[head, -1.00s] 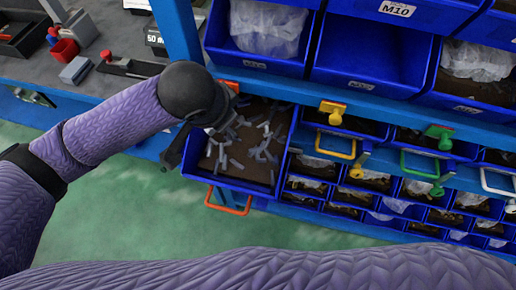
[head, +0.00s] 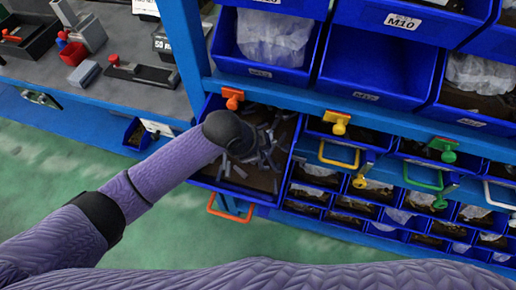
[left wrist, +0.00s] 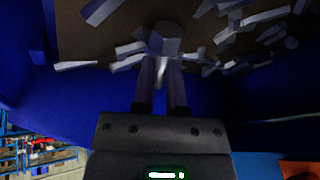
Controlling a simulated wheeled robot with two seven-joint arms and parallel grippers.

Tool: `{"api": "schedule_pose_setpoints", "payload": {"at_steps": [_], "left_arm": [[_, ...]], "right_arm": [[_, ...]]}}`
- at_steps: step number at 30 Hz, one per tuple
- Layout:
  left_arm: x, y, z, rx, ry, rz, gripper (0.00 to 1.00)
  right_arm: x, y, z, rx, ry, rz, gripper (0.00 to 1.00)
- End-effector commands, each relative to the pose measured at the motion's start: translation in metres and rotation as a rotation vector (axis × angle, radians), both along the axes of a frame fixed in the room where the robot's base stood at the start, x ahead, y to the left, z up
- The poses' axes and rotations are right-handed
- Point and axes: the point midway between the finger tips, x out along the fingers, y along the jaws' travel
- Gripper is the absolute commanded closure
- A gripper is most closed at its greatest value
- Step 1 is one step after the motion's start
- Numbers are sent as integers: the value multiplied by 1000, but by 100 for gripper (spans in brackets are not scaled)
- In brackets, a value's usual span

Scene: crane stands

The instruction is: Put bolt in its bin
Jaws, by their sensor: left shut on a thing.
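The pulled-out blue drawer bin (head: 208,112), with an orange handle, holds many loose grey bolts (head: 268,150). In the left wrist view my left gripper (left wrist: 162,66) points into the bin, shut on a grey bolt (left wrist: 165,38) whose hex head faces the camera. Other bolts lie close around it on the brown bin floor (left wrist: 80,40). I cannot tell whether the held bolt touches them. My right gripper is not in view.
Large blue bins (head: 368,65), one labelled M10, stand above on the rack. Coloured knobs and handles, such as a yellow handle (head: 338,155), line the drawers to the right. A grey workbench (head: 160,95) with tools is at left. Green floor (head: 70,180) lies open in front.

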Motion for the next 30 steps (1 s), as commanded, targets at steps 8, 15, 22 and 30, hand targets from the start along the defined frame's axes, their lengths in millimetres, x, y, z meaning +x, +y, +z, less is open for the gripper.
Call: {"api": "schedule_pose_setpoints", "payload": {"at_steps": [8,15,22,30], "left_arm": [[0,0,0,-1,-1,0,78],[0,0,0,-1,0,0,49],[-1,1,8,-2,-2,-1,49],[-19,24,71,-1,-4,0,49]], "right_arm": [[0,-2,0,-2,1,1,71],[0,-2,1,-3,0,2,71],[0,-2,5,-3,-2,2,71],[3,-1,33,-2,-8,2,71]]}}
